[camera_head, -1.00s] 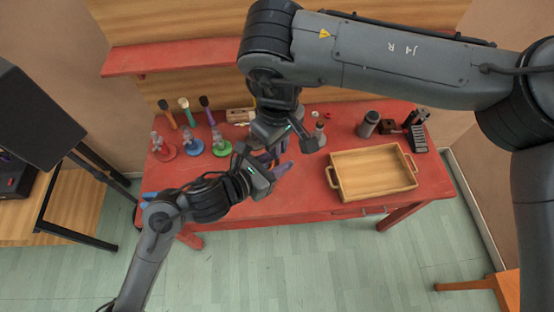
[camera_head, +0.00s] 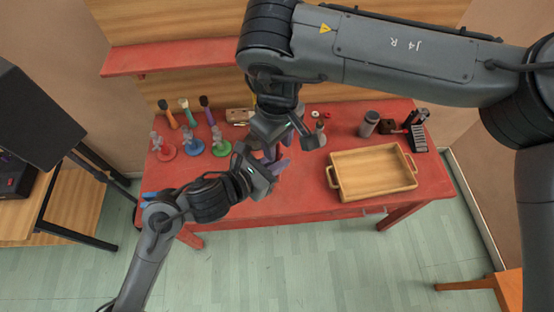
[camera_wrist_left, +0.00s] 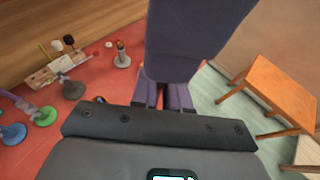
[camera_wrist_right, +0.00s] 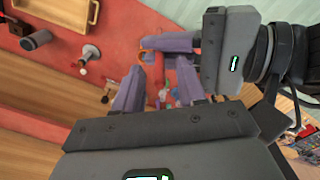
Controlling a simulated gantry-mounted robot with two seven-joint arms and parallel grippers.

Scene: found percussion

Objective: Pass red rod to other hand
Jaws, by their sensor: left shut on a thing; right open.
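My left gripper (camera_head: 279,165) is shut on the red rod, over the front middle of the red table. The rod is mostly hidden by the fingers. A small orange-red piece (camera_wrist_right: 146,57) shows at the left gripper's fingertips (camera_wrist_right: 145,44) in the right wrist view and seems to be part of it. My right gripper (camera_wrist_right: 160,66) is open, its purple fingers right beside the left gripper's fingers. One large purple right finger (camera_wrist_left: 190,40) crosses the left wrist view, close to the camera. I cannot tell whether the right fingers touch the rod.
A wooden tray (camera_head: 333,170) stands on the red table (camera_head: 300,200) at the right. Several mallets (camera_head: 188,112) and the red, blue (camera_head: 194,148) and green stands are at the left. A grey cylinder (camera_head: 369,123) is behind the tray. The table's front edge lies just below my grippers.

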